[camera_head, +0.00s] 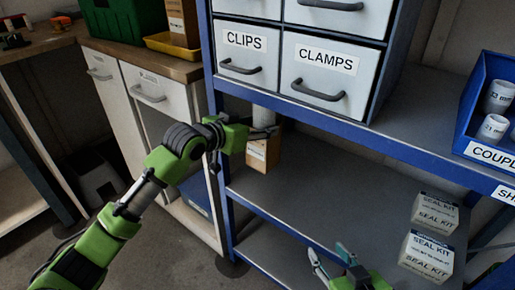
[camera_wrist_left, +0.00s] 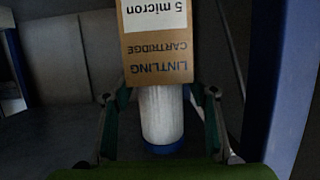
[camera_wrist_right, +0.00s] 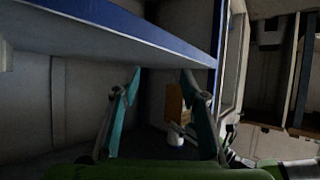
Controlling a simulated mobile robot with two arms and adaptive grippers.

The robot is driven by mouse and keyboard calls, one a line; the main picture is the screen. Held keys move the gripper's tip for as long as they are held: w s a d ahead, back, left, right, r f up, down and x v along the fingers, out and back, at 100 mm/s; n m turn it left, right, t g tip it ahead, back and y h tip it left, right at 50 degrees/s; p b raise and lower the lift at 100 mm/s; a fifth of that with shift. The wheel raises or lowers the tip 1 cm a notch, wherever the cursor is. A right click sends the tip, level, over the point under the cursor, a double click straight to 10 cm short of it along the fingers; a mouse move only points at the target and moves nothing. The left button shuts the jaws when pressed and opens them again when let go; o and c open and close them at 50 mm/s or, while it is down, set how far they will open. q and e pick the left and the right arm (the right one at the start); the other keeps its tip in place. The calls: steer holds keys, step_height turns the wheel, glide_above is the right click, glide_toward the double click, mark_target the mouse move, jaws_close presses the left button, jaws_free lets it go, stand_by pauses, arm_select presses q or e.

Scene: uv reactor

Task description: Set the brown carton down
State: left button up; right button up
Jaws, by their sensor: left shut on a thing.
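The brown carton (camera_head: 258,153) is over the middle shelf, near its left post, upright in the head view. In the left wrist view the carton (camera_wrist_left: 157,55) shows upside-down print and a "5 micron" label. A white cylinder with a blue end (camera_wrist_left: 162,115) projects from behind its near edge; I cannot tell if it sits inside.
Two seal kit boxes (camera_head: 435,213) (camera_head: 426,256) stand at the shelf's right. The middle shelf (camera_head: 330,190) is clear between them and the carton. Drawers (camera_head: 325,70) and a blue couplings bin (camera_head: 470,105) are above. Another brown carton (camera_head: 183,20) stands by a yellow tray (camera_head: 168,45).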

mark_target(255, 147)
arm_select(q)
step_height(255, 147, down, 7)
steer(key=b, duration=0.3)
steer(key=shift+w+a, duration=0.1)
arm_select(e)
steer(key=w+a+r+t+y, duration=0.1)
steer(key=r+t, duration=0.3)
steer(key=r, duration=0.3)
steer(key=w+a+r+t+y, duration=0.1)
steer(key=r+t, duration=0.3)
steer(key=r, duration=0.4)
steer(key=shift+w+a+r+y, duration=0.3)
steer(key=shift+w+a, duration=0.15)
steer(key=shift+w, duration=0.25)
steer(key=shift+f, duration=0.1)
arm_select(q)
steer(key=o, duration=1.1)
steer(key=shift+f, duration=0.15)
arm_select(e)
steer(key=shift+f, duration=0.1)
